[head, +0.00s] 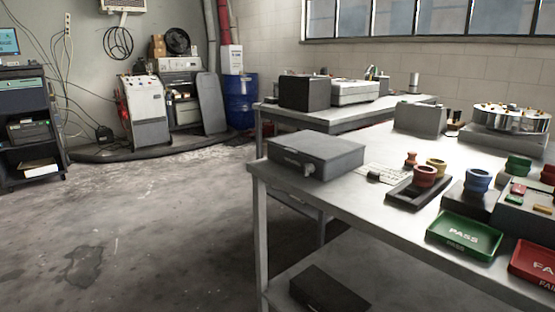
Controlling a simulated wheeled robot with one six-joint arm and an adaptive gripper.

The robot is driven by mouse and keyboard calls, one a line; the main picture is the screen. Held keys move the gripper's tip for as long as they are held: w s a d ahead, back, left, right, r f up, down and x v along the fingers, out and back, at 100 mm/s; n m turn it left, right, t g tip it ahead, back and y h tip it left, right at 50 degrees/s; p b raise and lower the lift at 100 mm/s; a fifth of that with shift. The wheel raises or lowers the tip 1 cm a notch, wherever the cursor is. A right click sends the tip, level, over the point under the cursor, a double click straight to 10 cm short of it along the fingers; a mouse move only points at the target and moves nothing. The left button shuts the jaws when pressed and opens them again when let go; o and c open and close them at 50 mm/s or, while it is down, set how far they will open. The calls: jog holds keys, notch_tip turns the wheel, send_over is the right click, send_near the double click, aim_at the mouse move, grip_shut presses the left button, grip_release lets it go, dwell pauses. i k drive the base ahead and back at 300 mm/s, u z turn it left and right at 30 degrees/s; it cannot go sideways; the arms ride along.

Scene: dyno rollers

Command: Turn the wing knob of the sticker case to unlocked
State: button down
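A closed, dark grey flat case (318,150), which looks like the sticker case, sits on the near left corner of the metal workbench in the head view. A small lighter knob (290,157) sticks out on its front left face. The knob is too small here for me to tell its exact angle or any lock marking. My gripper is not in view.
The workbench (390,225) also holds a black tray (405,195) with stamps, a green PASS tray (462,238) and a red FAIL tray (535,262). A second table (335,122) stands behind. The concrete floor (150,225) left of the bench is clear.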

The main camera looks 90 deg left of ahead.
aim_at(308, 168)
jog(key=u, duration=2.5)
jog(key=k, duration=0.4)
jog(key=u, duration=0.3)
jog(key=i, duration=0.5)
jog(key=z, duration=0.05)
jog(key=k, duration=0.5)
jog(key=z, duration=0.75)
jog(key=i, duration=0.75)
jog(key=u, duration=0.5)
